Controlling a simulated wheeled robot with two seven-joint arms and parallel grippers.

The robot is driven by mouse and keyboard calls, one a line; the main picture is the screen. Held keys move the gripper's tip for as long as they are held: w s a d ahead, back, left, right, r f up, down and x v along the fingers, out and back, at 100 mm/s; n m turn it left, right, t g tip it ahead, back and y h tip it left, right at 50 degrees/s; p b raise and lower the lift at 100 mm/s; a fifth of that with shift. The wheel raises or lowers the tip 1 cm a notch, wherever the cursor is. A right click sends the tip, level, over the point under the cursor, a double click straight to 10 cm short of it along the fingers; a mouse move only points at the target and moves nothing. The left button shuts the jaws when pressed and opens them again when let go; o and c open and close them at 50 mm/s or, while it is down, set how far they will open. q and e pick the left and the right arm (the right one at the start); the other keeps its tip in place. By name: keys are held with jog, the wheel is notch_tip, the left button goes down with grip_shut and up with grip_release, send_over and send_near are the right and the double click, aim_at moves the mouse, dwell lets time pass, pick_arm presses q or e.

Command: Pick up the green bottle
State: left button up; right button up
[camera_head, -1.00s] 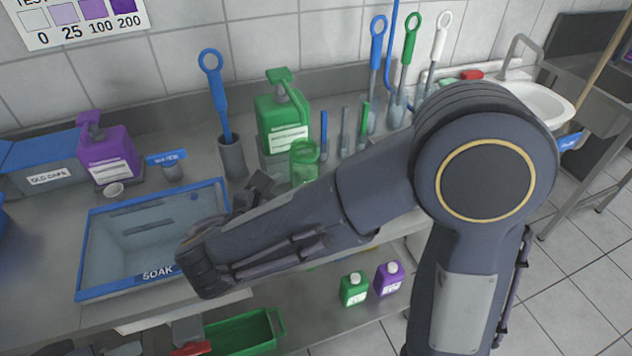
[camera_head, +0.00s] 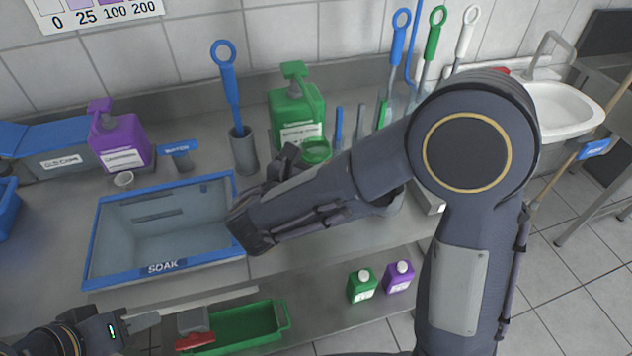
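A small green bottle (camera_head: 362,286) with a white cap and a label stands upright on the lower shelf, left of a purple one. A larger green pump bottle (camera_head: 297,115) stands on the counter. My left gripper (camera_head: 148,332) is at the bottom left, left of the green tray and well away from both bottles. One grey finger shows clearly; the fingers look apart and empty, and the lower one is partly cut off. My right arm crosses the counter from the right. A dark part rises behind its forearm, but its fingers cannot be made out.
The purple bottle (camera_head: 399,277) stands close beside the small green one. A green tray (camera_head: 285,316) with grey and red items lies left of them. Above are the soak basin (camera_head: 92,262), a purple pump bottle (camera_head: 122,143) and brushes in holders. A sink (camera_head: 560,108) is at right.

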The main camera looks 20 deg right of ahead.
jog(key=c, duration=1.3)
